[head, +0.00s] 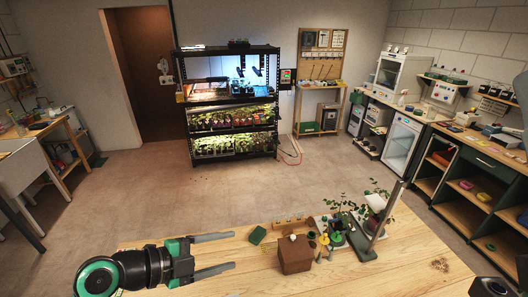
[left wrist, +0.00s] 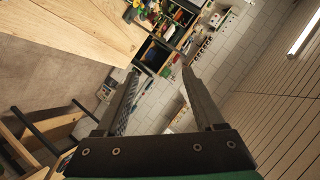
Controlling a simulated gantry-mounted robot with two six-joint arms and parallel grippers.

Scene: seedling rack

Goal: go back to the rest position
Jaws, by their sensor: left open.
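My left gripper (head: 233,252) reaches in from the left above the wooden table (head: 240,280). Its two grey fingers are spread and point right, with nothing between them. They stop short of the brown box-like block (head: 296,256). In the left wrist view my left gripper (left wrist: 160,70) also shows open and empty, with the room beyond it and a wooden table surface at the upper left. My right gripper does not show; dark parts lie at the lower right edge of the head view.
Seedlings in pots and a grey upright post (head: 387,215) stand right of the brown block. A lit plant rack (head: 231,104) stands at the back wall. The table's front right is mostly clear.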

